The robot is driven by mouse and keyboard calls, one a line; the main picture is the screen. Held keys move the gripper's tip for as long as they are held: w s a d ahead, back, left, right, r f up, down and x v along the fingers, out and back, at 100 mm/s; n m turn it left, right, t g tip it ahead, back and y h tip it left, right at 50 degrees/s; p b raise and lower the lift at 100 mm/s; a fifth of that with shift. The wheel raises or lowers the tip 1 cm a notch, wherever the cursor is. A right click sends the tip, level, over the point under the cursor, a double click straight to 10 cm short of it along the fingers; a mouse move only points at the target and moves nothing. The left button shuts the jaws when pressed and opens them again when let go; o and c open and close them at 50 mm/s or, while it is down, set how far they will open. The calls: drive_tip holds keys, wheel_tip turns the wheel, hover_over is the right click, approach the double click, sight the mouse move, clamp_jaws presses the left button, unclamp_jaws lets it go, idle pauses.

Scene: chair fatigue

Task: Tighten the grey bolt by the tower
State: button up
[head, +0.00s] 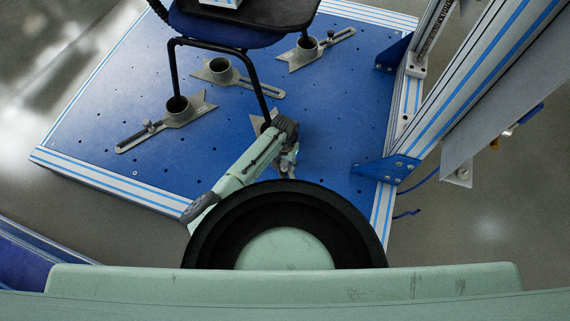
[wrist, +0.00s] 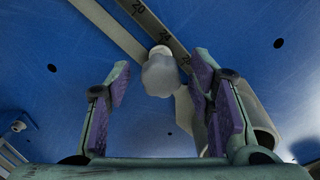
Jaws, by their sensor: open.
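The grey bolt (wrist: 159,76) shows in the wrist view as a pale rounded head with a smaller tip, by a slotted bar (wrist: 148,22) with number marks. My gripper (wrist: 163,90) is open, with one purple-padded finger on each side of the bolt's image. I see a gap on both sides and cannot tell the depth between fingertips and bolt. A grey clamp with a round cup (wrist: 262,120) lies partly behind the right finger. In the head view my gripper (head: 288,166) is low over the blue plate, and my arm hides the bolt there.
The chair (head: 240,25) stands with its legs in grey clamp cups on the blue plate (head: 230,130). Other clamps sit at left (head: 178,108) and at the back (head: 308,45). The aluminium tower (head: 465,85) rises at the right, with a blue bracket (head: 385,170) at its foot.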

drive_tip(key=shift+n, duration=0.7)
drive_tip(key=n, duration=0.4)
drive_tip(key=n, duration=0.4)
drive_tip(key=shift+c, duration=0.2)
